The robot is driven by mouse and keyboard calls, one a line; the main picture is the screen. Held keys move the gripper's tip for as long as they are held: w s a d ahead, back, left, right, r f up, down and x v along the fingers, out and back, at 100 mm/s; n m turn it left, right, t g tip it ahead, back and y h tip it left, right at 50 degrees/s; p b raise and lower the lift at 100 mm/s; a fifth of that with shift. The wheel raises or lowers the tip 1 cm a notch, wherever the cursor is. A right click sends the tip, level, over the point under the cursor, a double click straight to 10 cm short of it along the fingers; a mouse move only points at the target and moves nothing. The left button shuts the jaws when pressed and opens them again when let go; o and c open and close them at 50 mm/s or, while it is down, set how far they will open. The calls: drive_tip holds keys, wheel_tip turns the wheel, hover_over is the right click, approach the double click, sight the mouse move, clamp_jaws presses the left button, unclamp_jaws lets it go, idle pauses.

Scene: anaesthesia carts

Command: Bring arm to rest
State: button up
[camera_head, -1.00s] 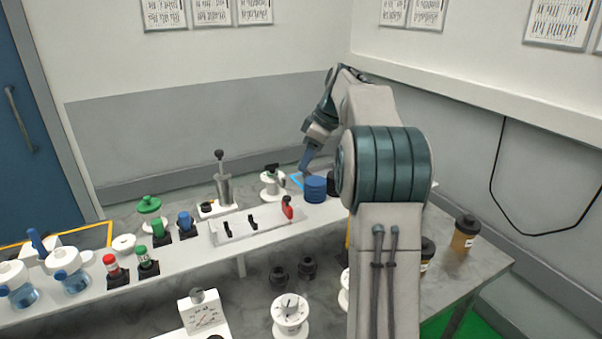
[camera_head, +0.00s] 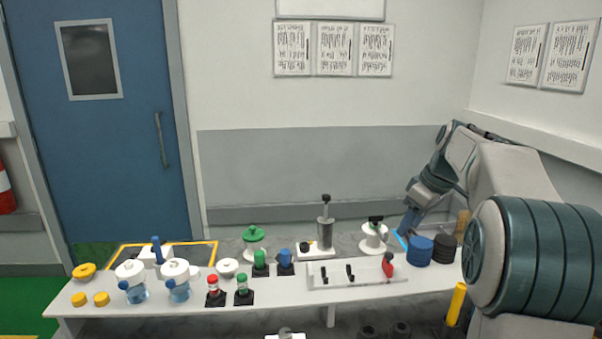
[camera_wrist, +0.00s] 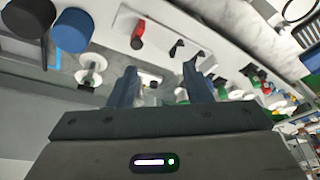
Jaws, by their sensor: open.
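My gripper (camera_head: 413,226) is at the right in the head view, at the end of my bent arm, low over the back of the white shelf (camera_head: 362,293) near a blue cylinder (camera_head: 419,250). In the wrist view my gripper (camera_wrist: 165,84) shows two blue fingers spread apart with nothing held between them. The blue cylinder also shows at the upper left of the wrist view (camera_wrist: 73,30). My upper arm hides the right end of the shelf in the head view.
A black ribbed cylinder (camera_head: 445,249), a white valve (camera_head: 374,237), a lever stand (camera_head: 325,224) and a switch panel with a red switch (camera_head: 388,265) stand near my gripper. Bottles with blue liquid (camera_head: 178,290) are at the left. A wall is behind; a blue door (camera_head: 115,150) is left.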

drive_tip(key=s+a+f+m+h, duration=0.1)
drive_tip(key=s+a+f, duration=0.3)
drive_tip(key=s, duration=0.5)
drive_tip(key=s+a+f+m, duration=0.4)
drive_tip(key=s, duration=0.6)
drive_tip(key=s+a+f+m+h, duration=0.1)
drive_tip(key=s+a+f+m, duration=0.2)
drive_tip(key=s, duration=0.6)
drive_tip(key=shift+s+a+f+h, duration=0.3)
drive_tip(key=shift+a+f, duration=0.25)
drive_tip(key=shift+f, duration=0.2)
